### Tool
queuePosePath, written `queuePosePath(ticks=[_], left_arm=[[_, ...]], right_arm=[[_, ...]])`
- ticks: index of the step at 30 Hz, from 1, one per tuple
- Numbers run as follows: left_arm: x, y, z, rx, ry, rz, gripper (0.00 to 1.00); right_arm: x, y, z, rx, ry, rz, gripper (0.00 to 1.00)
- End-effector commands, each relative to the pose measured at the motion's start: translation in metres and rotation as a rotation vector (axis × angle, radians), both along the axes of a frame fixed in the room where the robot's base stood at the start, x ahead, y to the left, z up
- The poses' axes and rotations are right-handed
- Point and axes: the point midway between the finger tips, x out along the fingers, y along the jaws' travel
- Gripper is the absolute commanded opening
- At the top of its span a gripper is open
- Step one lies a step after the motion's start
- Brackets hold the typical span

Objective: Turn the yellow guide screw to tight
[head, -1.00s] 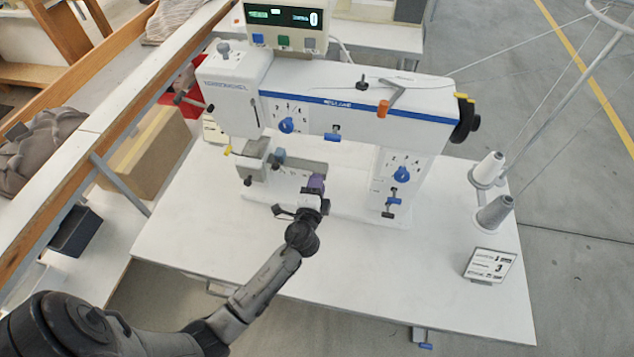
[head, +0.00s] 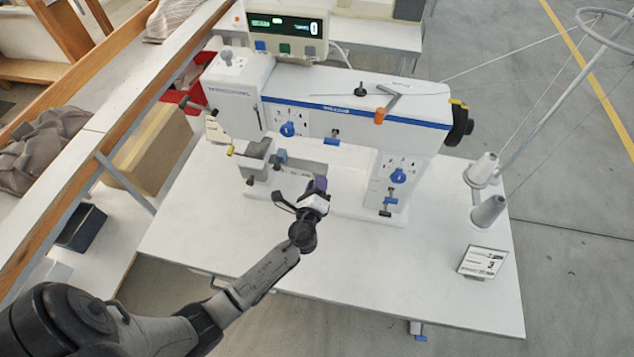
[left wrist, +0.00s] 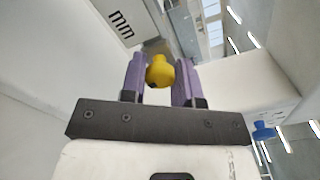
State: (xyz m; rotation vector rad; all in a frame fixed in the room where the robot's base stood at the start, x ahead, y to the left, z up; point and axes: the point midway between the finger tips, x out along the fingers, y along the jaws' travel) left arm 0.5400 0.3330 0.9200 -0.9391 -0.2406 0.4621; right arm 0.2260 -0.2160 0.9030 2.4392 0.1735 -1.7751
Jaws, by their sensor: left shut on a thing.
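In the left wrist view the yellow guide screw (left wrist: 160,72), a rounded knob with a narrower neck, sits between the two purple fingers of the left gripper (left wrist: 159,64). The fingers are shut on it. In the head view the screw is hidden behind the gripper, and I cannot read how tight it is. My right gripper is not in view.
Blue knobs (head: 398,176) sit on the press front. A display box (head: 285,28) stands above it. Thread cones (head: 487,212) and a small sign (head: 483,261) stand on the right of the white table (head: 380,285). The front of the table is clear.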

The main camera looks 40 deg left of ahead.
Motion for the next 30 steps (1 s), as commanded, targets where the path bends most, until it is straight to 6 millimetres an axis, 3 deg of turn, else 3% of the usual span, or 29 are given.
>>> queuePosePath(ticks=[20, 21, 27, 30], left_arm=[[0.0001, -0.0001, 0.0000, 0.043, 0.024, 0.000, 0.06], [0.0001, -0.0001, 0.0000, 0.043, 0.024, 0.000, 0.33], [0.0000, 0.0000, 0.0000, 0.042, 0.023, 0.000, 0.52], [0.0000, 0.0000, 0.0000, 0.042, 0.023, 0.000, 0.54]], right_arm=[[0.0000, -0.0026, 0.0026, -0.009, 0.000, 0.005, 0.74], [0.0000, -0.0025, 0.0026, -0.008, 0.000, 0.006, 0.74], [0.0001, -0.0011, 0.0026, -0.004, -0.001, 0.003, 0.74], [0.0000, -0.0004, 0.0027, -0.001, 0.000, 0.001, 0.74]])
